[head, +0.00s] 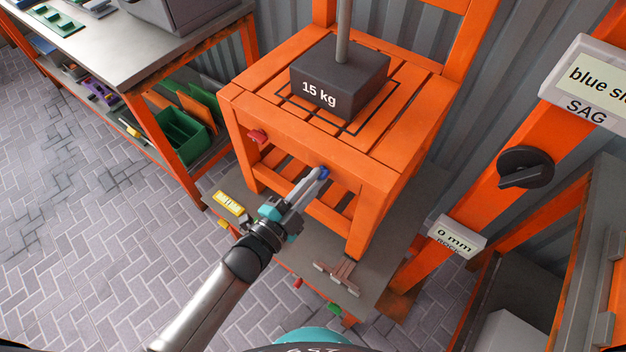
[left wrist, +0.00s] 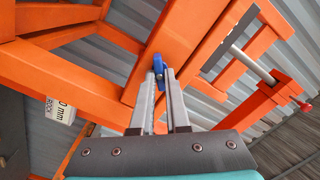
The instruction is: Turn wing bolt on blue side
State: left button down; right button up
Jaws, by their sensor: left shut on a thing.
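The blue wing bolt (head: 324,173) sits at the front right of the orange chair's (head: 275,115) seat frame. My left gripper (head: 319,175) reaches it from below left, with its fingers shut on it. In the left wrist view the blue wing bolt (left wrist: 155,63) shows at the fingertips of my left gripper (left wrist: 161,75), against an orange beam. A red wing bolt (head: 257,136) is at the front left of the same seat frame. My right gripper is not in view.
A black 15 kg weight (head: 340,80) with a post stands on the slatted seat. On the right post are a black knob (head: 525,167), a "blue side SAG" sign (head: 590,85) and a "0 mm" sign (head: 456,236). A brown T-shaped piece (head: 340,272) lies on the grey platform.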

pick_arm(q)
jog(key=m, duration=0.3)
jog(key=shift+f+m+b, duration=0.1)
jog(key=shift+m+b, duration=0.2)
jog(key=shift+m, duration=0.4)
jog(key=shift+f+m+b, duration=0.1)
jog(key=shift+m+b, duration=0.3)
jog(key=shift+m, duration=0.8)
jog(key=c, duration=0.9)
grip_release()
